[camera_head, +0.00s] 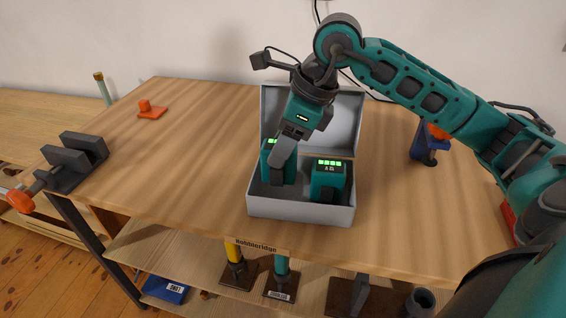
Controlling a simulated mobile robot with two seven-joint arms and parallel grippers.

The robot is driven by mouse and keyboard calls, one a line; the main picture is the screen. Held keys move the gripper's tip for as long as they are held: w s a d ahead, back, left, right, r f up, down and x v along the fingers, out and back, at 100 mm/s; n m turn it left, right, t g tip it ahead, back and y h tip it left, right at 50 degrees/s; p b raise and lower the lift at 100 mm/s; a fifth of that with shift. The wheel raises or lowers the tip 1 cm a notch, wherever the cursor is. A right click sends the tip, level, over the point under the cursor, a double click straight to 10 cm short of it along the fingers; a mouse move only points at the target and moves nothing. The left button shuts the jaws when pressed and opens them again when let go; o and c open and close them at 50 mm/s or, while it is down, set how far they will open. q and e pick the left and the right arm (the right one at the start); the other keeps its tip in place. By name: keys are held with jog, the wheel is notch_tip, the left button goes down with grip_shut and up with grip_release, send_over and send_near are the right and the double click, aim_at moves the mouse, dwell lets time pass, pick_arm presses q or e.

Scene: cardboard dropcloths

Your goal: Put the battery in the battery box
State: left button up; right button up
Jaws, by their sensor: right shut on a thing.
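The battery box (300,209) is a grey case on the workbench with its lid (345,112) standing open at the back. A teal battery (329,179) with a lit green display stands in its right part. My right gripper (279,162) reaches down over the left part of the box and is shut on a second teal battery (267,150). The gripper covers part of this battery. Its lower end is within the box outline; I cannot tell if it touches the floor of the box. My left gripper is not in view.
A grey vise (78,160) sits at the bench's left edge. An orange piece (151,111) lies at the back left. A blue and orange tool (428,145) stands to the right. The wooden bench top (190,165) left of the box is clear. Tools hang or stand on the shelf below.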

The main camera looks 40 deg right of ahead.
notch_tip(320, 180, down, 4)
jog(key=shift+r+b, duration=0.1)
jog(key=shift+b, duration=0.25)
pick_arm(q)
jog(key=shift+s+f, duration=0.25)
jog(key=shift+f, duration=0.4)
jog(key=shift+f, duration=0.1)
pick_arm(e)
jog(key=shift+f, duration=0.25)
jog(key=o, duration=1.2)
jog(key=shift+o, duration=0.2)
jog(key=shift+r, duration=0.1)
